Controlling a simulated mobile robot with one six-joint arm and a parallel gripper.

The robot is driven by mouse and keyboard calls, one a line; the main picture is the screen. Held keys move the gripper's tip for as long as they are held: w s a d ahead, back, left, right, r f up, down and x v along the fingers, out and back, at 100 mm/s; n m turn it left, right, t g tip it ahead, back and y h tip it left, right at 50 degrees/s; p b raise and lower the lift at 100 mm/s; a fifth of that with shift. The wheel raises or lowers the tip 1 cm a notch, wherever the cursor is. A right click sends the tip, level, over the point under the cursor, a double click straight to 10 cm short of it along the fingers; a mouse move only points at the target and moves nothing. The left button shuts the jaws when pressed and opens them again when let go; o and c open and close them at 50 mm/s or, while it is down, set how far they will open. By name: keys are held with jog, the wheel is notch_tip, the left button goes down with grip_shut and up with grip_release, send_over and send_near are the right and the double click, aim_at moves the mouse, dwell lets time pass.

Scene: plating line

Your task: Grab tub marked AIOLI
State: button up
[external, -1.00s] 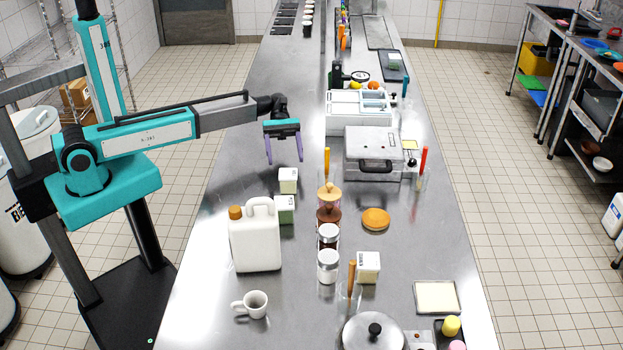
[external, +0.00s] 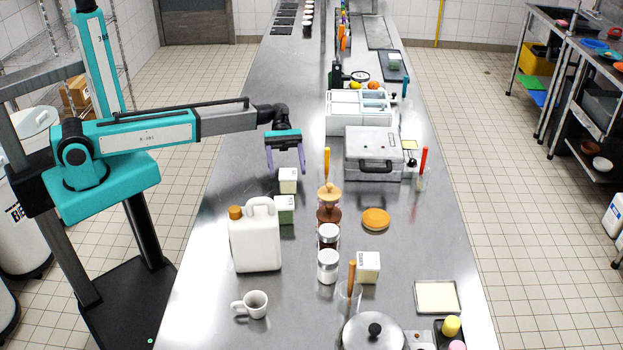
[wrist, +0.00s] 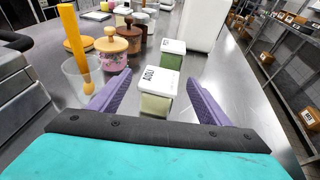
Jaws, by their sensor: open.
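The tub marked AIOLI (external: 288,182) is a small white-lidded tub with pale contents, upright on the steel counter. In the wrist view its lettered lid (wrist: 157,80) shows between my fingers and just ahead of them. My gripper (external: 286,172) is open and empty, with purple fingers pointing down just behind and above this tub. In the wrist view my gripper (wrist: 157,77) has one finger to each side of the tub; contact is not visible. A second tub with green contents (external: 284,210) stands close in front, its label too small to read.
A white jug (external: 255,238) stands beyond the green tub. Jars (external: 328,236) and a glass with an orange-handled tool (wrist: 82,72) stand to one side. Another tub (external: 368,267) is further forward. The counter left of the tubs is clear.

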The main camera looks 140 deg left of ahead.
jog(key=c, duration=1.3)
jog(key=shift+r, duration=0.15)
jog(key=shift+r+b, duration=0.8)
jog(key=shift+r, duration=0.6)
jog(key=shift+c, duration=0.2)
jog(key=s+d+r+b, duration=0.2)
jog(key=s+d+b, duration=0.1)
jog(key=s+d, duration=0.6)
jog(key=d, duration=0.3)
jog(key=shift+s+d+b, duration=0.3)
jog(key=shift+d+b, duration=0.05)
jog(key=shift+d, duration=0.05)
